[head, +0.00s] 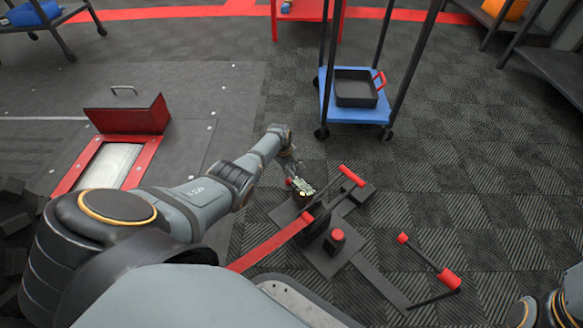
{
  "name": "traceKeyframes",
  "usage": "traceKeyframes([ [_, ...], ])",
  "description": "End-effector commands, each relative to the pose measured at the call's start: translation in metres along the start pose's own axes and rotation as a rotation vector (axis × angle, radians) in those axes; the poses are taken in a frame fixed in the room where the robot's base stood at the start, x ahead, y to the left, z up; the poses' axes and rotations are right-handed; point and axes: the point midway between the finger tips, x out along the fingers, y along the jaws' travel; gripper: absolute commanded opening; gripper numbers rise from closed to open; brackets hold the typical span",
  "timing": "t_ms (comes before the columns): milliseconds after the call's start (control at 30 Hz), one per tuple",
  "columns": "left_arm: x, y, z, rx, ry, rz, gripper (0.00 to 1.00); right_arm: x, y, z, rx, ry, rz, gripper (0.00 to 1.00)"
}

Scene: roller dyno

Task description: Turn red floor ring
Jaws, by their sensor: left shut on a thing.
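My left gripper (304,189) reaches down to a low black floor fixture and is shut on a part at its top left. A small red end (289,181) shows beside the fingers. I take this part for the red floor ring, but the gripper covers most of it and its full shape is hidden. The fixture's dark base plate (322,262) lies flat on the floor. It carries a red-gripped bar (352,176), a red knob (337,235) and a long red bar (268,247). My right gripper is not in view; only a piece of my right arm shows at the lower right.
A bar with red ends (428,262) stands low right of the fixture. A wheeled cart with a blue shelf (350,116) and black tray (357,88) stands behind. A red-framed floor hatch (152,150) is open at left. The floor at right is mostly clear.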

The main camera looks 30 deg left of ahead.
Motion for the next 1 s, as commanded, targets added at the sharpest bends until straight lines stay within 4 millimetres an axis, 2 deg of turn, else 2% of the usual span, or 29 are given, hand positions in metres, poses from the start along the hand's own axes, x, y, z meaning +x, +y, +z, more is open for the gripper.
traceKeyframes([
  [33,-0.0058,0.0121,-0.0032,0.005,0.012,0.031,0.00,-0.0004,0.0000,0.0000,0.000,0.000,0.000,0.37],
  [367,-0.0060,0.0120,-0.0036,0.005,0.012,0.030,0.00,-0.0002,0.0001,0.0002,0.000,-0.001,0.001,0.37],
  [400,-0.0061,0.0121,-0.0037,0.005,0.013,0.031,0.21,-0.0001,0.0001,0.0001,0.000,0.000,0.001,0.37],
  [533,-0.0058,0.0113,-0.0038,0.004,0.012,0.029,0.37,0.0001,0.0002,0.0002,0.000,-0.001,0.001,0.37],
  [1000,-0.0049,0.0059,-0.0027,0.003,0.008,0.016,0.37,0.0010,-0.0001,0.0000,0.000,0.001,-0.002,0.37],
])
